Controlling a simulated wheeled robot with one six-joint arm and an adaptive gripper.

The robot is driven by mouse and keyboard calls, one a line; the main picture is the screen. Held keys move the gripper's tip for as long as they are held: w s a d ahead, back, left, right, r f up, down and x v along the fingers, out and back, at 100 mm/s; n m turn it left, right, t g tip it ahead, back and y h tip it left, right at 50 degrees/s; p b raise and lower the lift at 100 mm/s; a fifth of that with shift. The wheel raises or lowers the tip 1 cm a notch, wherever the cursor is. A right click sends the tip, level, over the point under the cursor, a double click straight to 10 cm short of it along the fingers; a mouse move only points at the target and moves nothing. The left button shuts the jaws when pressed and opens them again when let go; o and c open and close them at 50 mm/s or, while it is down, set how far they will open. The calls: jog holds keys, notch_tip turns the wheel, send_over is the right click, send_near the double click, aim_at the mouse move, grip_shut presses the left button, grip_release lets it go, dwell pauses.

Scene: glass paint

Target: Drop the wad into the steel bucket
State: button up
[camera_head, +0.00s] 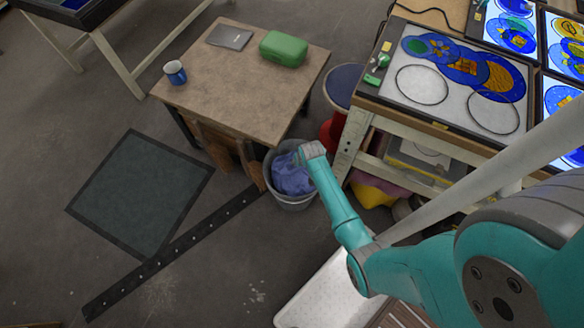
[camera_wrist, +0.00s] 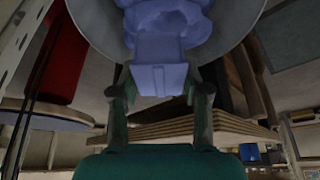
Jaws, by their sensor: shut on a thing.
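The wad (camera_head: 292,180) is a crumpled blue bundle, seen at the mouth of the grey steel bucket (camera_head: 292,204) in the head view. In the wrist view the wad (camera_wrist: 160,78) is between the fingers of my gripper (camera_wrist: 160,92), which is shut on it. The bucket's curved wall (camera_wrist: 235,30) shows around the wad's far part in that view. I cannot tell whether the wad touches the bucket's inside. In the head view the fingers are mostly hidden behind my wrist.
A round stool (camera_head: 343,85) and a glass workbench (camera_head: 400,125) are to the right. Floor at left is open, with a dark mat (camera_head: 140,190).

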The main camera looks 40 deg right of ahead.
jog(key=shift+f, duration=2.4)
jog(key=o, duration=1.2)
jog(key=shift+r, duration=0.1)
jog(key=v, duration=1.2)
